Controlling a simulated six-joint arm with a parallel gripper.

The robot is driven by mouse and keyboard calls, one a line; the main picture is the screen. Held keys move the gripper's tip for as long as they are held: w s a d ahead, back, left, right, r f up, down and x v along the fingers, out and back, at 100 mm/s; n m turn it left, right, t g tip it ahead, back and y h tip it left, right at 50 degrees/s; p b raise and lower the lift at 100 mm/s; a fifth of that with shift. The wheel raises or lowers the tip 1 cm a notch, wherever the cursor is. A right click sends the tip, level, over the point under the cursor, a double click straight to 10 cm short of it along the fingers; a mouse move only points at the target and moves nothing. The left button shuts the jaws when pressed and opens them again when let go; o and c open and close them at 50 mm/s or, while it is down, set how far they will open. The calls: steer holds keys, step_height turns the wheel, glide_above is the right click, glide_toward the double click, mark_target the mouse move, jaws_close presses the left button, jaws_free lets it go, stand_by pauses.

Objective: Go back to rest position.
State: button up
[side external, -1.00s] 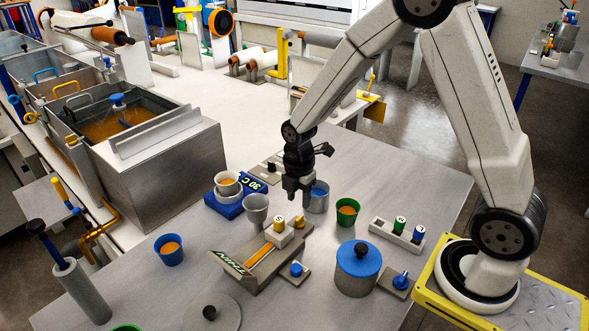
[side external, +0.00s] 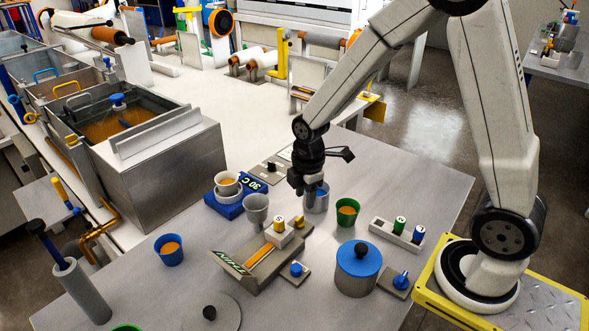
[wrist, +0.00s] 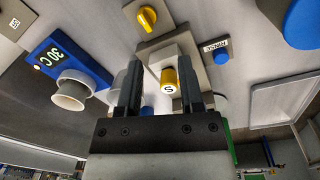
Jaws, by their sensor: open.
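My gripper (side external: 308,192) is above the grey metal table, close to a metal cup with blue contents (side external: 318,203). In the side view it overlaps the cup's rim, and I cannot tell whether it touches. In the wrist view my gripper's two dark fingers (wrist: 160,95) stand apart with nothing gripped between them. A yellow cylinder marked S (wrist: 169,82) on a pale block shows beyond them. It also shows in the side view (side external: 279,224).
A blue scale reading 30 C (side external: 226,206) carries a white cup. A grey cup (side external: 256,210), a green cup (side external: 348,211), a blue cup (side external: 169,250) and a blue-lidded pot (side external: 358,270) stand around. A resin bath (side external: 150,135) is at left. Air above the table is free.

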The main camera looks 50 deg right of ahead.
steer(key=s+a+r+m+t, duration=0.1)
steer(key=s+r+m+t, duration=0.1)
steer(key=s+m, duration=0.6)
steer(key=shift+s+a+r+m, duration=0.3)
steer(key=shift+r+m, duration=0.4)
steer(key=shift+m, duration=2.3)
